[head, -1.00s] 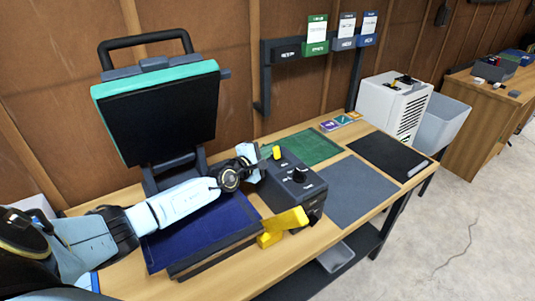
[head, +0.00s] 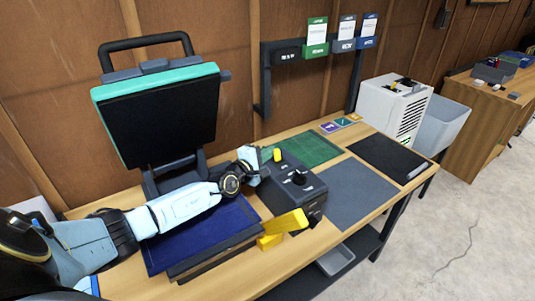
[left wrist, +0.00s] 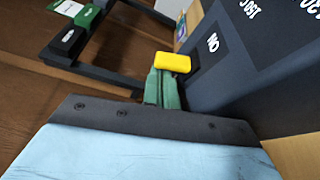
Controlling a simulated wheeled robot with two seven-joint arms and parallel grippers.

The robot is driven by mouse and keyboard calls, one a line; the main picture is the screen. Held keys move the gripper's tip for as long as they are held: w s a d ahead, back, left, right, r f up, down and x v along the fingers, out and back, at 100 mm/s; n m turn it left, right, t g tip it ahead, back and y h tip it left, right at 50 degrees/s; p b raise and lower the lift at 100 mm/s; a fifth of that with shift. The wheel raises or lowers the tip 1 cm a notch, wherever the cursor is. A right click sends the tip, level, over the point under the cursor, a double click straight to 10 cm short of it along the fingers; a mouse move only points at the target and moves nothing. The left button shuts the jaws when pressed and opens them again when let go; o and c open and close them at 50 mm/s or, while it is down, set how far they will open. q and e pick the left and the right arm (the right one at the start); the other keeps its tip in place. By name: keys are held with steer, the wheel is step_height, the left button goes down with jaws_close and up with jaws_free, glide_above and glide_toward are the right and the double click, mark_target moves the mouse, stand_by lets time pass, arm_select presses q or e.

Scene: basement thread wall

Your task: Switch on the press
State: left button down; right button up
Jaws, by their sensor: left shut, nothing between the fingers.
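The press has a raised lid (head: 155,110) with a teal edge and black underside, standing open over a dark blue pad (head: 205,235). Its dark control box (head: 292,180) carries a black knob (head: 299,177) and a yellow switch (head: 277,155) at the back end. In the left wrist view the yellow switch (left wrist: 173,62) sits beside the white word ON. My left gripper (head: 262,162) is shut and empty. Its green fingertips (left wrist: 163,82) are right at the switch; whether they touch it I cannot tell. My right gripper is out of view.
A yellow handle (head: 287,222) sticks out at the control box's front. Green (head: 308,149) and grey (head: 355,193) mats lie to the right. A wall rack (head: 312,45) holds cards above the bench. A white machine (head: 392,108) stands behind.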

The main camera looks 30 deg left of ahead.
arm_select(q)
steer(key=m, duration=0.2)
steer(key=d+m+t+b, duration=0.1)
steer(key=m, duration=0.1)
steer(key=shift+s+d+r, duration=0.15)
steer(key=shift+s, duration=0.05)
steer(key=shift+r, duration=0.1)
steer(key=shift+s, duration=0.55)
steer(key=s, duration=0.4)
steer(key=s+p, duration=0.1)
steer(key=s, duration=0.3)
steer(key=s+a+p, duration=0.1)
steer(key=s, duration=0.3)
steer(key=shift+s+f, duration=0.15)
steer(key=shift+f, duration=0.2)
